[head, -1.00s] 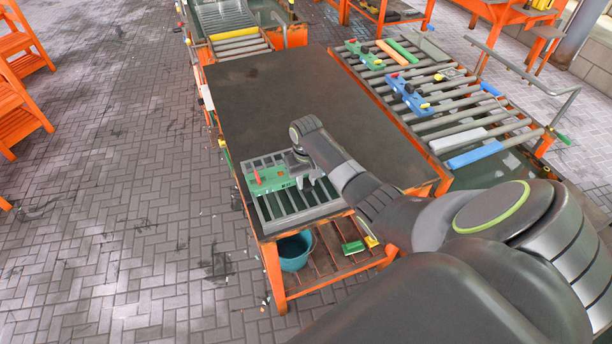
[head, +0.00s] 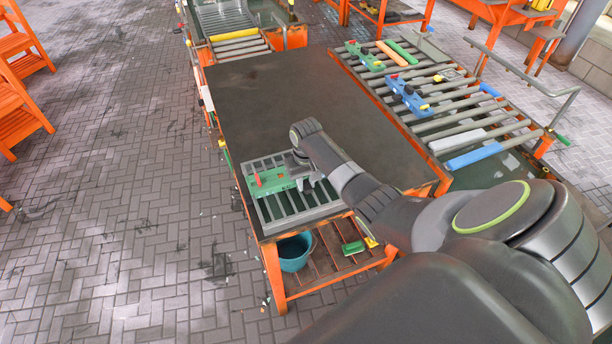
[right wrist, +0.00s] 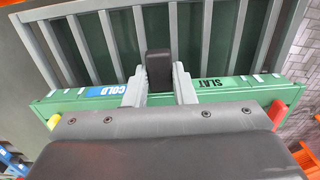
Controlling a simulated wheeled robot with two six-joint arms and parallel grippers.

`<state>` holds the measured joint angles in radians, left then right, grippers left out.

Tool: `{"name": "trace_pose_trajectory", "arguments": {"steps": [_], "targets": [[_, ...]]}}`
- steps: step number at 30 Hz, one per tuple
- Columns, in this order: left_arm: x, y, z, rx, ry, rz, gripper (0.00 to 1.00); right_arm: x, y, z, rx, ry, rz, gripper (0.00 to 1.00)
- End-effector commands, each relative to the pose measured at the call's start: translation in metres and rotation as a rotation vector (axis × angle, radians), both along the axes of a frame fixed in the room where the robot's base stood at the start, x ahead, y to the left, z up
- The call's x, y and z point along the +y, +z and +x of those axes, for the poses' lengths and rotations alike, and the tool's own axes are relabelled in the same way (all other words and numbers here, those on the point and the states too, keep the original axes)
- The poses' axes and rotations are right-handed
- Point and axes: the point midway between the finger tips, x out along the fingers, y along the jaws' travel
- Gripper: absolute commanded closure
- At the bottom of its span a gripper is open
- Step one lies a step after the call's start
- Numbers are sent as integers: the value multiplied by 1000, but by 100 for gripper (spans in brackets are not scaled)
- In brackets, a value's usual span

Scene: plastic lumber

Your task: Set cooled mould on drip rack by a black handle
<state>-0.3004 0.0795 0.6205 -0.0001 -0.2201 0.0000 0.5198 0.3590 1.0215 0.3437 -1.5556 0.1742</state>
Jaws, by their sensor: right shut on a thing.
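The mould (head: 270,182) is a long green bar with a red end piece at its left in the head view. In the right wrist view the mould (right wrist: 225,88) carries a blue COLD label and a SLAT label, with yellow and red ends. Its black handle (right wrist: 158,66) stands between the fingers of my right gripper (right wrist: 158,88), which is shut on it. The right gripper (head: 306,179) is over the grey slatted drip rack (head: 268,218). The mould lies level across the slats; I cannot tell whether it touches them. My left gripper is out of view.
The rack sits at the near end of a dark table (head: 285,100) with an orange frame; the rest of the top is clear. A roller stand (head: 440,122) at the right holds a green mould (head: 364,57) and a blue mould (head: 407,96). A teal bucket (head: 294,254) is below.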

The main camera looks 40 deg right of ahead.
Motion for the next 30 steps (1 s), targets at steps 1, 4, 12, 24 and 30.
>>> {"name": "trace_pose_trajectory", "arguments": {"steps": [1, 4, 12, 24, 30], "targets": [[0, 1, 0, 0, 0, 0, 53, 0, 2, 2, -6, 1, -1, 100], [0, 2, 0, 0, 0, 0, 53, 0, 0, 2, -5, 1, -1, 100], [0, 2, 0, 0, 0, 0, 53, 0, -1, 2, -7, 1, -2, 100], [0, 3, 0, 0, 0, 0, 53, 0, -4, 2, -7, 1, -2, 100], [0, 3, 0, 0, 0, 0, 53, 0, -6, 2, -5, 1, -1, 100]]}}
